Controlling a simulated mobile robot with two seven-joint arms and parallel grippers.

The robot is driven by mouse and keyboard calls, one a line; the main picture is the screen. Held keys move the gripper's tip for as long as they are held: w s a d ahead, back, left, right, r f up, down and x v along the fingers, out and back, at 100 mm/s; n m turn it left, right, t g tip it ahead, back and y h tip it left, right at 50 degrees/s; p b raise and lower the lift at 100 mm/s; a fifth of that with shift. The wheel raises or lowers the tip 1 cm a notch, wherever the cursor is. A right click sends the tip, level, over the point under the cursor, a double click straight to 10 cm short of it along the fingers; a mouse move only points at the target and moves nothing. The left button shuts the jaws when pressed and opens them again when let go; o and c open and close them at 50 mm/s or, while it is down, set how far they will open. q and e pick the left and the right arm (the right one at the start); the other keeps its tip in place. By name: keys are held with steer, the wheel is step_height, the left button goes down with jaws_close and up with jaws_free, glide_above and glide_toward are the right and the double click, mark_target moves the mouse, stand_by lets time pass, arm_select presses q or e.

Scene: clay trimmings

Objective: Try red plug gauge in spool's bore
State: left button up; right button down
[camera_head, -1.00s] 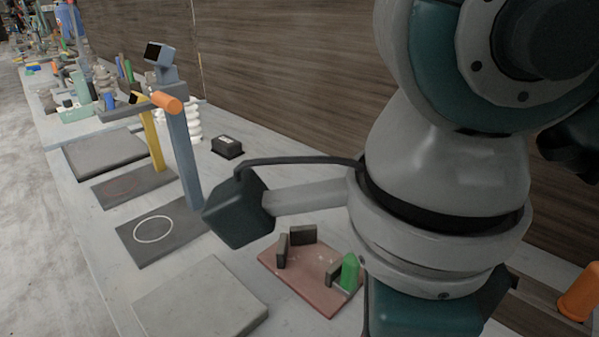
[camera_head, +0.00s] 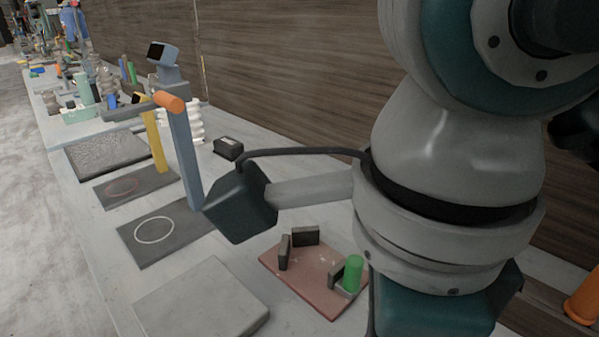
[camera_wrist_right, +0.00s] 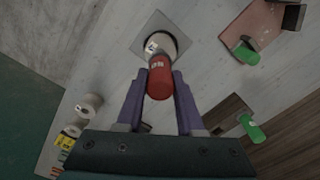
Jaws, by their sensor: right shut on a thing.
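In the right wrist view, my right gripper (camera_wrist_right: 158,92) is shut on the red plug gauge (camera_wrist_right: 159,82), a red cylinder with small white marks. The pale spool (camera_wrist_right: 161,42) stands on a grey square plate (camera_wrist_right: 144,47) just beyond the gauge. The gauge's far end overlaps the spool's near edge in this view. I cannot tell whether it touches the spool or enters the bore, which is hidden. In the head view my right arm covers that area, so gauge, spool and right fingertips are hidden there. My left gripper is not in view.
A pink board (camera_head: 312,285) with dark blocks and a green cylinder (camera_head: 353,274) lies close to my arm. A blue post (camera_head: 183,155) and a yellow post (camera_head: 153,140) stand on dark mats. A pale slab (camera_head: 200,305) lies in front.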

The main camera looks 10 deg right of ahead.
stand_by(0.3)
steer(key=shift+f, duration=0.2)
steer(key=shift+f+b, duration=0.3)
steer(key=shift+b, duration=0.2)
steer(key=shift+d+f+b, duration=0.1)
steer(key=shift+f+b, duration=0.2)
steer(key=shift+b, duration=0.1)
stand_by(1.0)
steer(key=shift+r+p, duration=1.75)
steer(key=shift+r, duration=0.95)
steer(key=shift+w, duration=0.1)
